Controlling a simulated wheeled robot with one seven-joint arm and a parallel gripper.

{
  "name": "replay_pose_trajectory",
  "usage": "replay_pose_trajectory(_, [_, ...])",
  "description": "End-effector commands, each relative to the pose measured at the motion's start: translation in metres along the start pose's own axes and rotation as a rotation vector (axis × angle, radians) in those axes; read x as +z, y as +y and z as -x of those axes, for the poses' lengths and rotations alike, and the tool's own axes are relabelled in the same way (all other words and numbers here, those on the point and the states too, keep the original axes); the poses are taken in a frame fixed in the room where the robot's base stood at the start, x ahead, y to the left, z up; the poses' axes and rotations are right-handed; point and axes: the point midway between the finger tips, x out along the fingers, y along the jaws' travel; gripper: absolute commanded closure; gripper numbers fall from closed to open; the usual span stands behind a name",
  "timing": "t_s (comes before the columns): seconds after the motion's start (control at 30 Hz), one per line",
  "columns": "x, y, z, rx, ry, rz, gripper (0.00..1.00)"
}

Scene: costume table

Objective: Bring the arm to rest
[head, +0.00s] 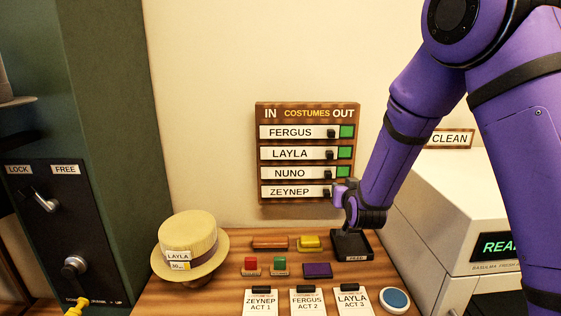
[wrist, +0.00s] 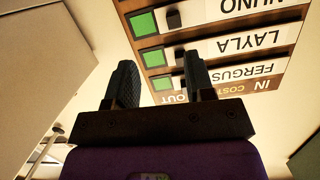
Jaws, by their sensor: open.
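My purple arm (head: 395,130) reaches down from the upper right in the head view. My gripper (head: 340,190) is at the lower right corner of the wooden IN/OUT costumes board (head: 262,200), beside the ZEYNEP row. In the wrist view my gripper (wrist: 160,68) shows two dark fingers set apart with nothing between them. The board (wrist: 215,50) appears upside down behind and beyond the fingers there. Its FERGUS, LAYLA and NUNO rows show dark knobs and green squares. The right end of the ZEYNEP row is hidden by my gripper in the head view.
Below my gripper is a black ink pad (head: 352,246) on the wooden table (head: 215,296). Stamps, coloured blocks and name cards (head: 308,302) lie nearby. A straw hat (head: 190,245) is left. A white machine (head: 440,215) stands close right, a green panel (head: 75,130) far left.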

Motion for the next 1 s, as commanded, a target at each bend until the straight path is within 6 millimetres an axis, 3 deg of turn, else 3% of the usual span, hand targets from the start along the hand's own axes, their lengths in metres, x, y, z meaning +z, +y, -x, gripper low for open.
replay_pose_trajectory(0.03, [-0.016, 0.004, 0.009, -0.001, -0.024, -0.012, 0.51])
replay_pose_trajectory(0.2, [-0.048, 0.015, 0.043, -0.013, -0.137, -0.034, 0.51])
replay_pose_trajectory(0.5, [-0.091, 0.035, 0.121, -0.035, -0.327, -0.042, 0.51])
replay_pose_trajectory(0.7, [-0.108, 0.048, 0.185, -0.044, -0.451, -0.029, 0.51])
replay_pose_trajectory(1.0, [-0.115, 0.069, 0.292, -0.032, -0.634, 0.009, 0.51])
